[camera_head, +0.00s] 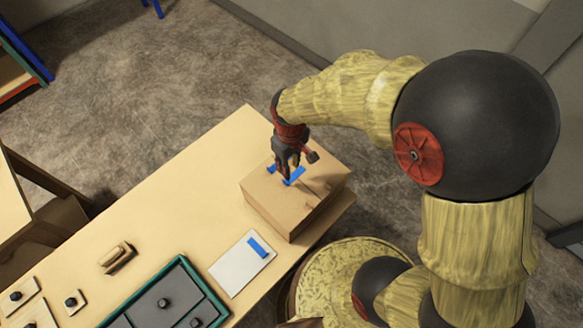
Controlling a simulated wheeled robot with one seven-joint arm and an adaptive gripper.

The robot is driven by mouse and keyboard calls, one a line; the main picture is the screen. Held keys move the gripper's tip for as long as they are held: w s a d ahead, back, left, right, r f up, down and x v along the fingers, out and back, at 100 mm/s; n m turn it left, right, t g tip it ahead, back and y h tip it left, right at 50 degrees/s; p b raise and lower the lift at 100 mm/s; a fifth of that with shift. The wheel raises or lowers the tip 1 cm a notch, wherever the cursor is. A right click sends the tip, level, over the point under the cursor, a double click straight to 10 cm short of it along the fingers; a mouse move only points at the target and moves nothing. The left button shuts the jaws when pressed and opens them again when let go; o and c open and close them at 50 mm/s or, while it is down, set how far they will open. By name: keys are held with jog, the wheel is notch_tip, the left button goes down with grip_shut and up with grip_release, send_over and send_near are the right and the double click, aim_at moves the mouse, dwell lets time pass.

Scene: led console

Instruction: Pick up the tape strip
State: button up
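A blue tape strip (294,176) lies at the top of the cardboard box (310,204), partly hidden by my gripper. A smaller blue patch (271,168) shows to its left; I cannot tell whether it is the same strip. Another blue strip (258,246) lies on a white card (240,266) on the table. My gripper (286,172) points down over the box top, with its dark fingers right at the blue strip. I cannot tell whether they touch it, or whether they are open or shut.
The box stands near the right end of the wooden table (190,190). A green-rimmed tray (178,262) with dark panels, a small wooden block (115,256) and several knobbed plates (72,301) are at lower left. The table's middle is clear.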

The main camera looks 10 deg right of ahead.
aim_at(288, 183)
jog(key=f, duration=0.5)
jog(key=s+a+f, duration=0.1)
jog(key=f, duration=0.2)
jog(key=shift+f, duration=0.3)
jog(key=shift+c, duration=0.6)
grip_shut()
